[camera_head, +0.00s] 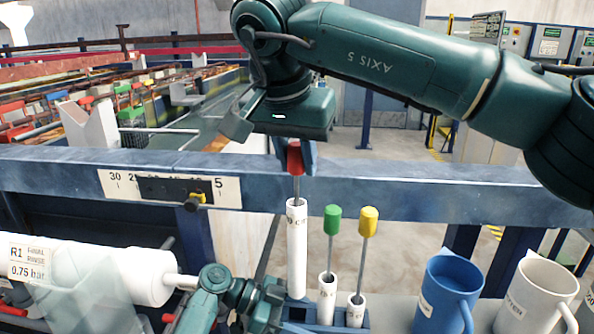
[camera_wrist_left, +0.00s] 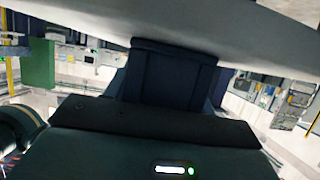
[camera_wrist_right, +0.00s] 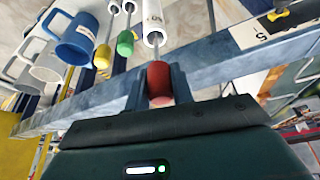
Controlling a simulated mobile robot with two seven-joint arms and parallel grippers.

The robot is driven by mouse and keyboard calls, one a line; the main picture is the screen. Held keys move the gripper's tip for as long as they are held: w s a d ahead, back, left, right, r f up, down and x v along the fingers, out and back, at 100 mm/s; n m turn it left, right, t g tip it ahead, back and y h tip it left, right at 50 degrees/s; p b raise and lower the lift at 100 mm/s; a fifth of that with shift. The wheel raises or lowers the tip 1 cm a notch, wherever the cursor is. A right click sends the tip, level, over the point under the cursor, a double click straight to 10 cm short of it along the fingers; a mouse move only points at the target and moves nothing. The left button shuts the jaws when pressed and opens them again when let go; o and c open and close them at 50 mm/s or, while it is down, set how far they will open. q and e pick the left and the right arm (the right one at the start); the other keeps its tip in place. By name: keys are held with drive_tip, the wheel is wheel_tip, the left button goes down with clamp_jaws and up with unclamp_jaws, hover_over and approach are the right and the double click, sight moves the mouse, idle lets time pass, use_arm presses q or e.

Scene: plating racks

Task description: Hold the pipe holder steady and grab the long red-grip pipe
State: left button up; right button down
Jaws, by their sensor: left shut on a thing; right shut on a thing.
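The long red-grip pipe stands upright in the head view, with a red grip (camera_head: 295,160) on a thin rod above a tall white tube (camera_head: 297,250). My right gripper (camera_head: 296,165) points down from above and is shut around the red grip. The right wrist view shows the red grip (camera_wrist_right: 159,82) between its fingers. The blue pipe holder (camera_head: 298,312) is at the bottom centre, partly hidden. My left gripper (camera_head: 277,294) is shut on the holder's left side. In the left wrist view, its fingers (camera_wrist_left: 172,72) hide the contact.
A green-grip pipe (camera_head: 332,222) and a yellow-grip pipe (camera_head: 368,222) stand close right of the red one. A blue mug (camera_head: 446,295) and a white mug (camera_head: 535,297) stand further right. A blue rail (camera_head: 420,178) crosses behind. A white cylinder (camera_head: 100,275) lies left.

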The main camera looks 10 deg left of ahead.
use_arm(q)
drive_tip(key=o, duration=1.1)
drive_tip(key=shift+o, duration=0.2)
